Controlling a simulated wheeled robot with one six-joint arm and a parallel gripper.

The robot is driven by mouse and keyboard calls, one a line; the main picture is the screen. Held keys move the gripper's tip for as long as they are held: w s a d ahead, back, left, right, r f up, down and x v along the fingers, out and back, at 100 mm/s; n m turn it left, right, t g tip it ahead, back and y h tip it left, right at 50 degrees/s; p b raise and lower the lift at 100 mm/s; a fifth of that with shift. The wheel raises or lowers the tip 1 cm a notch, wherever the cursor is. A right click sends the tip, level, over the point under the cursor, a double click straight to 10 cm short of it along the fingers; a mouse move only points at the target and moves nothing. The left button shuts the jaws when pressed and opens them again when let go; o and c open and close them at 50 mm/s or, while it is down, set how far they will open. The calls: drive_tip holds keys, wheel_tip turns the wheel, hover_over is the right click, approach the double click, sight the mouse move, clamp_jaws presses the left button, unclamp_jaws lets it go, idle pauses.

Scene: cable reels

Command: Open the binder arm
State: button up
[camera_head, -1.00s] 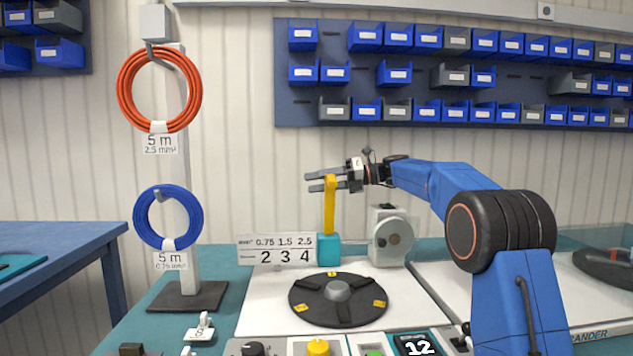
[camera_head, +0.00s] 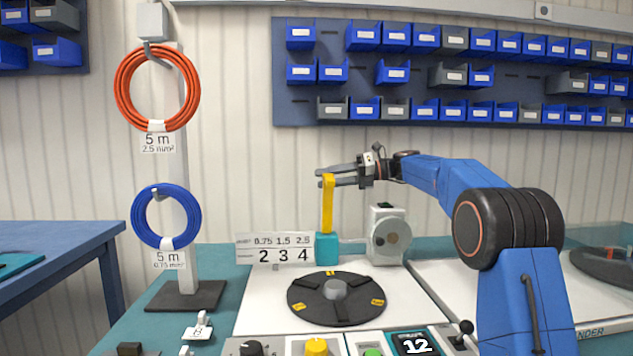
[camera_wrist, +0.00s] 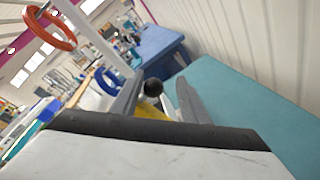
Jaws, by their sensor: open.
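The binder arm (camera_head: 328,205) is a yellow lever standing upright on a teal block (camera_head: 327,248) at the back of the white work surface. My gripper (camera_head: 319,177) is open at the top of the lever, with its fingers pointing left. In the wrist view, the yellow lever (camera_wrist: 150,112) shows between the two grey fingers of my gripper (camera_wrist: 157,95), with a dark round knob (camera_wrist: 153,87) above it. I cannot tell whether a finger touches the lever.
A black turntable (camera_head: 308,298) lies in front of the lever, and a grey-white wheel unit (camera_head: 391,237) stands to its right. A sign (camera_head: 275,249) stands left of the teal block. Orange (camera_head: 128,90) and blue (camera_head: 137,218) cable coils hang on a post at left.

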drive_tip(key=v, duration=1.3)
drive_tip(key=shift+d, duration=0.2)
